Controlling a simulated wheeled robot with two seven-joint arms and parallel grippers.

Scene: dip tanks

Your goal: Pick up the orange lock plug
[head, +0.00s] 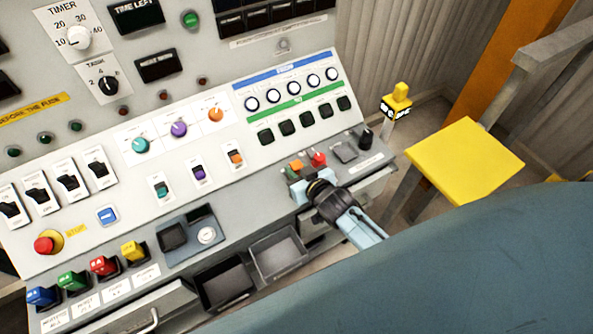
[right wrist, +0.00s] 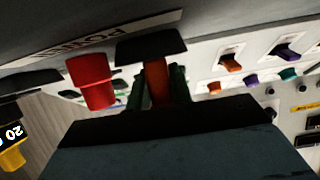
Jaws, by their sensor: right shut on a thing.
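The orange lock plug (head: 297,165) is at the right end of the console's front ledge, just left of a red plug (head: 318,158). My right gripper (head: 302,178) reaches it from the front right and is shut on it. In the right wrist view the orange plug (right wrist: 157,82) stands between the two dark fingers, which hide its sides. Its end meets a dark square base (right wrist: 150,45); I cannot tell whether it is seated there. The red plug (right wrist: 91,80) is beside it, clear of the fingers. My left gripper is not in view.
Blue, green, red and yellow plugs (head: 132,251) stand at the ledge's left. Grey open bins (head: 278,255) are below the ledge. A yellow-seated chair (head: 465,160) and a yellow-topped post (head: 398,100) stand to the right. Switches and knobs cover the sloping panel behind.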

